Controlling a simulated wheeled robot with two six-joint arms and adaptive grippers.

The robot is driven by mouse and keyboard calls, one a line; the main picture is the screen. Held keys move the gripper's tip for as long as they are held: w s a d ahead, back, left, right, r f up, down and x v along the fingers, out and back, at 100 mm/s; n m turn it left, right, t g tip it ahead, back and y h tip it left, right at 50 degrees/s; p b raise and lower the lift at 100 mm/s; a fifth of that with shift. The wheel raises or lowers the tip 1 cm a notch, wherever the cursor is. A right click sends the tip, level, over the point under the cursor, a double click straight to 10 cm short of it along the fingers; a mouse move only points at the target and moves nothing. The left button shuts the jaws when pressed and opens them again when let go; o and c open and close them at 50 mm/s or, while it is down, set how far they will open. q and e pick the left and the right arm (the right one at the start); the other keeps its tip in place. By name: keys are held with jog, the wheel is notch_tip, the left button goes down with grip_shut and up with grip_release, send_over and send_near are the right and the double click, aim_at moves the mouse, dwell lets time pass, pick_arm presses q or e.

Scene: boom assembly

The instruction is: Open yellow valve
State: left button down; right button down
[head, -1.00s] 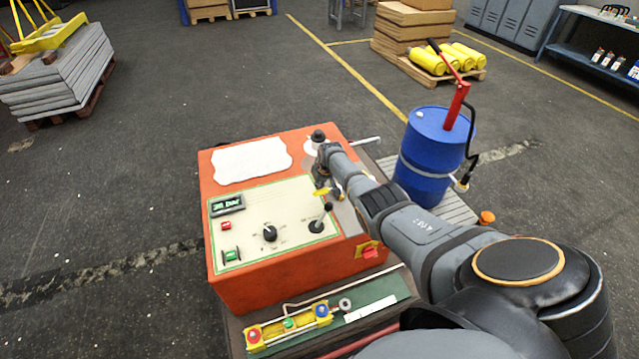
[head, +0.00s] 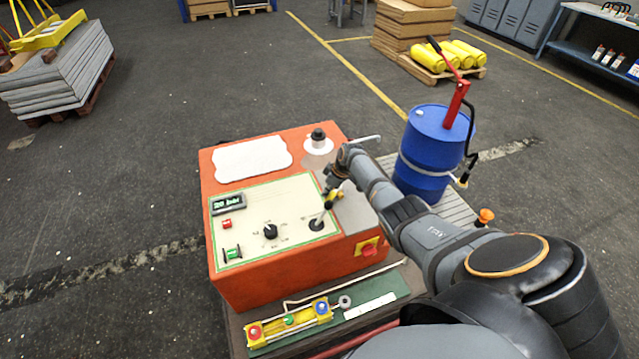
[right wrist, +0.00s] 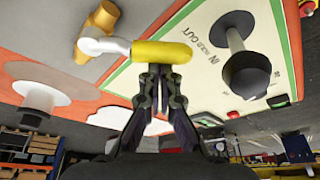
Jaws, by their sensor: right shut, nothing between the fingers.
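The yellow valve handle (head: 334,199) is at the right edge of the orange machine's cream control panel. In the right wrist view, the yellow handle (right wrist: 161,52) runs sideways from a white stem and a brass fitting (right wrist: 103,18) at its left. My right gripper (head: 331,184) is over the handle. In the right wrist view, its fingers (right wrist: 160,72) are together with nothing between them, their tips right at the handle's lower edge. I cannot tell if they touch it. My left gripper is not in view.
A black lever (head: 317,224) and a black knob (head: 270,231) stand on the panel close by. A display (head: 228,203) is at the panel's left. A blue barrel (head: 428,150) with a red hand pump stands behind my right arm. Floor left of the machine is clear.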

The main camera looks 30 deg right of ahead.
jog(key=shift+s+d+f+n+y+b, duration=0.15)
jog(key=shift+s+n+b, duration=0.2)
jog(key=shift+n, duration=0.15)
jog(key=shift+s+d+f+n+y+b, duration=0.15)
jog(key=shift+s+n+b, duration=0.15)
jog(key=shift+n, duration=0.2)
jog(key=n+b, duration=0.1)
jog(key=s+d+n+g+b, duration=0.1)
jog(key=n+b, duration=0.1)
jog(key=s+n+b, duration=0.1)
jog(key=shift+s+d+y, duration=0.1)
jog(key=shift+d+y, duration=0.2)
jog(key=shift+y, duration=0.1)
jog(key=shift+s+d+r+n+g+b, duration=0.1)
jog(key=shift+s+d+n+g+b, duration=0.15)
jog(key=shift+n+b, duration=0.35)
jog(key=shift+s+d+n+g+b, duration=0.1)
jog(key=shift+d+n+g+b, duration=0.15)
jog(key=shift+n+b, duration=0.3)
jog(key=shift+s+d+r+b, duration=0.1)
jog(key=shift+s+d+b, duration=0.15)
jog(key=shift+d+b, duration=0.15)
